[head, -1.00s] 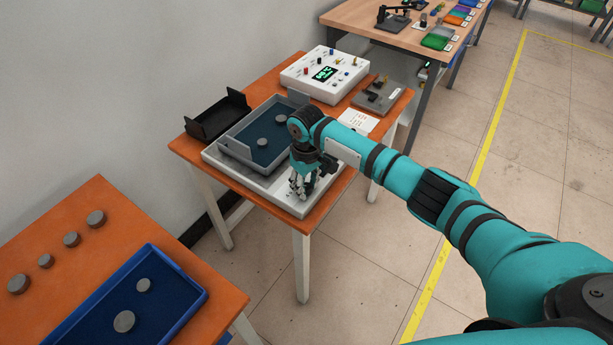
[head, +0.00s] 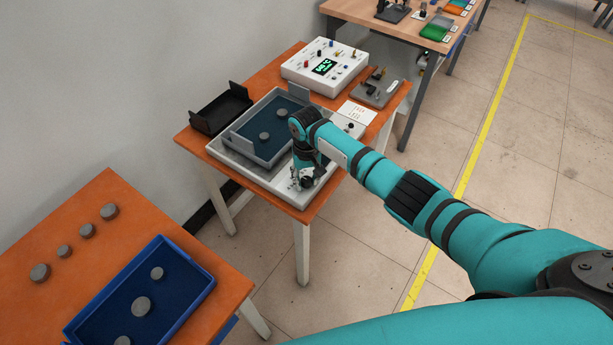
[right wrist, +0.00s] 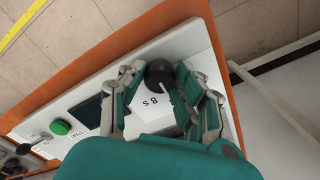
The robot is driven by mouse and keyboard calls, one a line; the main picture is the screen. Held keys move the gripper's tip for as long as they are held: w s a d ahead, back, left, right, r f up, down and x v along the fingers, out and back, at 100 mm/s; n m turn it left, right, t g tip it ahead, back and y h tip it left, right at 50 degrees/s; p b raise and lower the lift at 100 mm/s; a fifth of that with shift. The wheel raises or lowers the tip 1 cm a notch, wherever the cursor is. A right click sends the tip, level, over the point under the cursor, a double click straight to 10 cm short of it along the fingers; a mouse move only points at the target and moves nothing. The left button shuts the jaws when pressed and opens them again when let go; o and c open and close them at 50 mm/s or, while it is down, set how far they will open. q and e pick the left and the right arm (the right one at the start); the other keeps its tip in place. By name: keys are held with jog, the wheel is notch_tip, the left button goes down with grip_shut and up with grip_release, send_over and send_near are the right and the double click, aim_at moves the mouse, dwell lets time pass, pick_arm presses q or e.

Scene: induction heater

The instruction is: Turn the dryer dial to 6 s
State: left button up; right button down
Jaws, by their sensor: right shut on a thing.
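The dryer dial (right wrist: 160,73) is a round black knob with a white pointer line, on the white front panel of the dryer (right wrist: 80,85). The printed mark "8 S" (right wrist: 150,101) shows beside it in the right wrist view. My right gripper (right wrist: 163,76) is shut on the dial, with fingers on both sides of it. In the head view the right gripper (head: 299,182) is down at the front corner of the dryer (head: 239,171), and the dial cannot be made out there. My left gripper is out of view.
A green button (right wrist: 60,127) and a dark display (right wrist: 87,110) sit on the panel beside the gripper. A grey tray (head: 240,145) with discs lies on the dryer. A blue tray (head: 185,318) with discs is on the near orange table (head: 110,215).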

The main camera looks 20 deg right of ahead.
aim_at(306, 179)
jog(key=shift+w+r, duration=0.1)
jog(key=c, duration=0.9)
grip_release()
jog(key=shift+c, duration=0.2)
notch_tip(306, 179, up, 12)
